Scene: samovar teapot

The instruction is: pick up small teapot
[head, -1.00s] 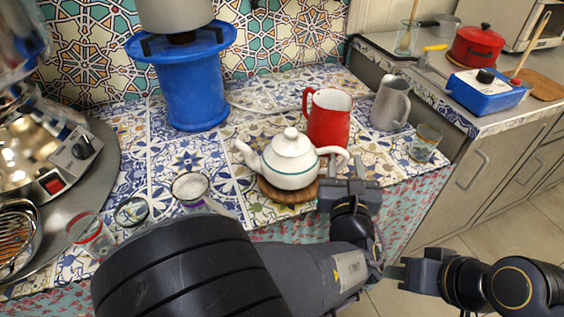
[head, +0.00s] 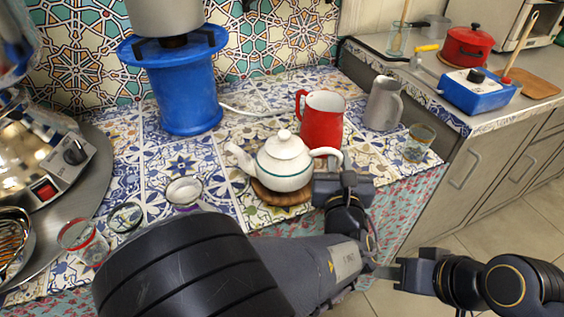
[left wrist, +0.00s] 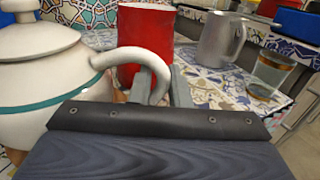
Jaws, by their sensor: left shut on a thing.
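The small teapot (head: 285,165) is white with a green band and a lid. It stands upright on a round wooden trivet (head: 278,196) on the tiled counter, spout to the left, handle to the right. My left gripper (head: 335,170) is at the handle. In the left wrist view its fingers (left wrist: 163,85) are shut on the curved handle (left wrist: 150,62), one on each side, and the teapot body (left wrist: 45,80) is at the left. My right gripper (head: 388,271) is low at the right, away from the teapot; its jaw opening is unclear.
A red mug (head: 321,120) stands close behind the teapot, with a grey pitcher (head: 382,105) and a glass (head: 418,143) to its right. A blue stand (head: 184,92) holds a pot.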

